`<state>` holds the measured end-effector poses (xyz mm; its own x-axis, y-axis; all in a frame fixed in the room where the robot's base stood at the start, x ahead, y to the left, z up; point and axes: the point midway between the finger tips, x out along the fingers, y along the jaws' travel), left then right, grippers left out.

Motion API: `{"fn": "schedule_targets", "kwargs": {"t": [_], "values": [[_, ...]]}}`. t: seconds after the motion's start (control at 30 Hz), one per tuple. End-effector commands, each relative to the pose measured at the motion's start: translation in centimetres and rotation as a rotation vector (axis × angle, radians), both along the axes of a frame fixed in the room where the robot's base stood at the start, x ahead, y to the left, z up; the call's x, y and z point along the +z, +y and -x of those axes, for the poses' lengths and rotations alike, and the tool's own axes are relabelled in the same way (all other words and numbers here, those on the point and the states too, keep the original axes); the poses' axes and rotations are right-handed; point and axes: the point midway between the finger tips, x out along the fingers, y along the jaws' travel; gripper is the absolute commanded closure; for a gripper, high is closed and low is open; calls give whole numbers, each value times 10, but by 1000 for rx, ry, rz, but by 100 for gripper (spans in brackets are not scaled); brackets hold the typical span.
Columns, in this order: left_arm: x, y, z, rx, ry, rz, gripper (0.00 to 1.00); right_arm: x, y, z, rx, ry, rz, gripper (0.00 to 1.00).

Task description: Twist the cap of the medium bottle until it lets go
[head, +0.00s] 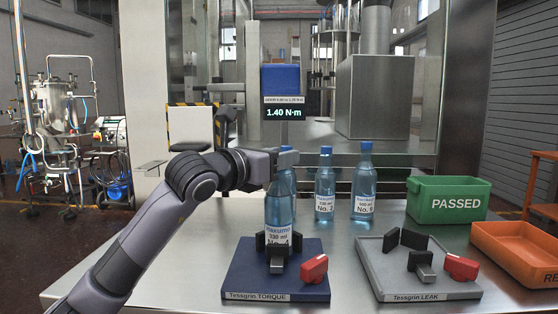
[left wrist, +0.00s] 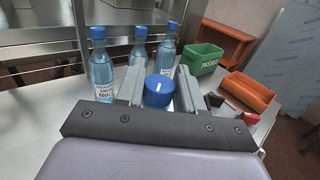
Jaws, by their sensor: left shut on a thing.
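A clear blue bottle (head: 279,209) stands upright in the black jaws of the dark blue Tessgrin TORQUE fixture (head: 240,272). Its white label is partly covered by the jaws. My left gripper (head: 286,157) is at the top of this bottle, shut on its blue cap (left wrist: 159,91), which sits between the two fingers in the left wrist view. The cap is hidden by the gripper in the head view. A white line shows on top of the cap. The display (head: 284,112) above reads 1.40 N·m. My right gripper is not in view.
Capped bottles stand behind, one numbered No. 2 (head: 325,185) and another (head: 364,184) to its right; a further bottle (left wrist: 102,68) shows in the left wrist view. The grey LEAK fixture (head: 388,275), green PASSED bin (head: 447,200) and orange bin (head: 515,247) are on the right.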

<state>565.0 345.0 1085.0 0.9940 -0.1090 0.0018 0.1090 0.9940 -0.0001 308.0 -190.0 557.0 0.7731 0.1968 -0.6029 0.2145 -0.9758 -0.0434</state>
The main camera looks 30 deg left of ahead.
Motion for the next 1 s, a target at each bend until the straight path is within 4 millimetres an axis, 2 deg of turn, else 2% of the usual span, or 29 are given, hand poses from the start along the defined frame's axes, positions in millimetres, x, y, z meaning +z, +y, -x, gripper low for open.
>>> {"fn": "schedule_targets", "kwargs": {"t": [0.6, 0.63, 0.67, 0.7, 1.0], "values": [[-1, -1, 0, 29, 4, 0, 93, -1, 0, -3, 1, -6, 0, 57], [-1, -1, 0, 29, 4, 0, 56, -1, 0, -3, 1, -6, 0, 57], [-1, -1, 0, 29, 4, 0, 47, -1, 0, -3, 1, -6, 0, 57], [-1, -1, 0, 29, 4, 0, 43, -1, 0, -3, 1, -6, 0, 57], [-1, 0, 1, 29, 2, -1, 43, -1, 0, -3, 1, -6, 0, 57]]}}
